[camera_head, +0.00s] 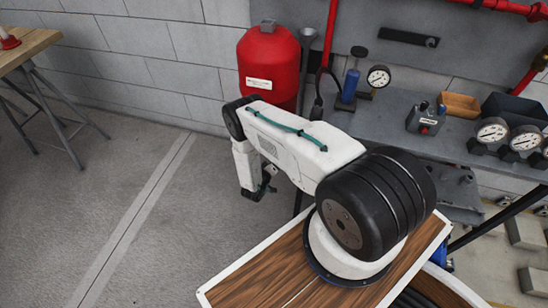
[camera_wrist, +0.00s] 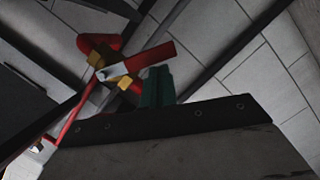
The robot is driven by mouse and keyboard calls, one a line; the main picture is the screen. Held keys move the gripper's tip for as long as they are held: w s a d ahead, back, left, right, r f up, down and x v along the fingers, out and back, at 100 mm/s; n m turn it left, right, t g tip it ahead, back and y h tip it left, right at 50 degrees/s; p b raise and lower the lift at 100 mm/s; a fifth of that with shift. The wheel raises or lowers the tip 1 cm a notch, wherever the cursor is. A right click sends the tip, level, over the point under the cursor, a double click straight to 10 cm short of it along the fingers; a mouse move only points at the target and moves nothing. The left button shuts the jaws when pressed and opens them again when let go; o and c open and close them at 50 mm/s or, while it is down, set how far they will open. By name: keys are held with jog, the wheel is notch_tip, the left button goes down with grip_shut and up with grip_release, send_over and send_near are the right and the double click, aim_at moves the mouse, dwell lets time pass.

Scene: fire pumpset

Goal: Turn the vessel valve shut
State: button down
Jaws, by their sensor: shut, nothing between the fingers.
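The red vessel (camera_head: 268,62) with a white label stands against the wall behind my arm in the head view. In the wrist view, a valve has a red lever handle (camera_wrist: 150,59), a silver nut and brass fittings (camera_wrist: 97,60). I cannot make out this valve in the head view. My gripper (camera_wrist: 158,74) shows as two green fingers, shut together and empty, beside the red handle. Whether they touch the handle is unclear. In the head view my gripper hangs at the arm's far end, low in front of the vessel, its fingers hard to make out.
A grey bench (camera_head: 390,112) to the right holds a blue cylinder (camera_head: 350,86), gauges (camera_head: 492,130) and a wooden tray (camera_head: 460,104). A wooden table (camera_head: 28,46) stands at upper left. The floor on the left is clear. A thin red rod (camera_wrist: 76,118) runs below the valve.

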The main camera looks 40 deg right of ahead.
jog(key=shift+s+d+f, duration=0.45)
jog(key=shift+s+f, duration=0.1)
jog(key=shift+s, duration=0.1)
jog(key=shift+s+d+f, duration=0.4)
jog(key=shift+s+f, duration=0.15)
jog(key=shift+s, duration=0.1)
jog(key=a, duration=1.1)
jog(key=shift+s+a, duration=0.25)
jog(key=shift+a, duration=0.05)
